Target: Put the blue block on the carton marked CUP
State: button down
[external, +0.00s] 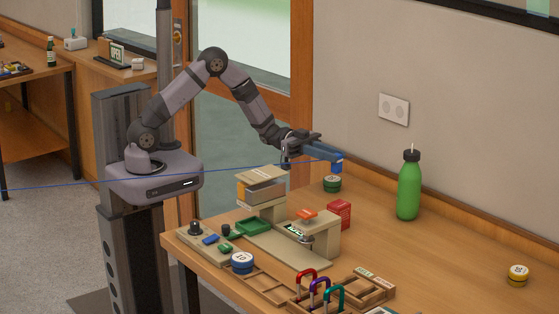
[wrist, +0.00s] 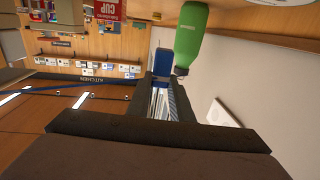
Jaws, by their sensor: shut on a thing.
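My gripper (external: 330,155) reaches out over the table and is shut on the blue block (external: 337,165). In the wrist view the block (wrist: 162,62) shows at the far end between my fingers. It is held in the air above a dark green round tin (external: 332,184). The red carton (external: 339,215) stands on the table nearer the camera, below my gripper and beside the beige stand. In the wrist view, the red carton (wrist: 108,9) is cut off by the top edge, and the word CUP can be read on it.
A green bottle (external: 409,188) stands to the right of my gripper. The beige stand (external: 320,238), a green tray (external: 253,227) and several coloured padlocks crowd the near left of the table. A yellow tin (external: 518,273) sits far right. The table between bottle and yellow tin is clear.

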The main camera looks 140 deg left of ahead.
jog(key=w+d+r+m+h+b, duration=0.25)
jog(key=w+d+r+h, duration=0.25)
jog(key=w+d+r, duration=0.6)
jog(key=shift+w+a+f+n+y+p, duration=0.2)
jog(key=shift+f+y, duration=0.25)
jog(key=shift+f, duration=1.75)
jog(key=shift+w+a+f+n+y+p, duration=0.2)
jog(key=shift+f+y, duration=0.3)
jog(key=shift+f, duration=1.7)
jog(key=shift+w+a+f+n+y+p, duration=0.2)
jog(key=shift+f+y, duration=0.25)
jog(key=shift+f, duration=1.75)
jog(key=shift+s, duration=0.1)
jog(key=shift+f, duration=0.15)
jog(key=c, duration=1.6)
grip_release()
